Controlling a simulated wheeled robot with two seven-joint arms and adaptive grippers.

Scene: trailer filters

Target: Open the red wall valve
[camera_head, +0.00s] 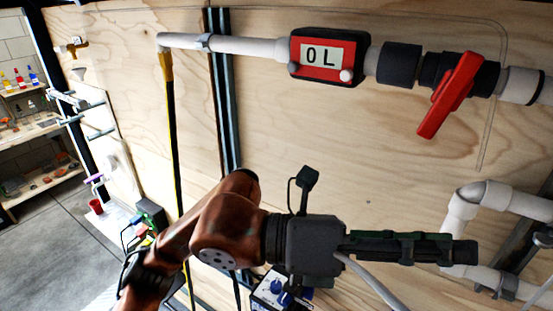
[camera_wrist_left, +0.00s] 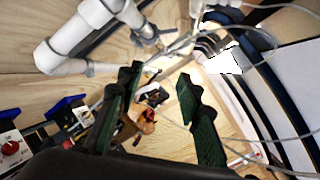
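The red wall valve (camera_head: 450,95) sits on the white pipe at the upper right of the head view. Its lever hangs slanting down to the left across the pipe. My left gripper (camera_head: 462,251) is well below the lever, points right, and touches nothing that I can see. Its two dark fingers stand apart with nothing between them in the left wrist view (camera_wrist_left: 160,76). The valve is not clear in the left wrist view. My right gripper is in neither view.
A bent white pipe (camera_head: 463,210) stands at the right, close to the left gripper's fingertips. A blue and white device (camera_head: 275,290) lies below my left arm. Shelves with bottles (camera_head: 30,125) are at the far left. The plywood wall between gripper and valve is bare.

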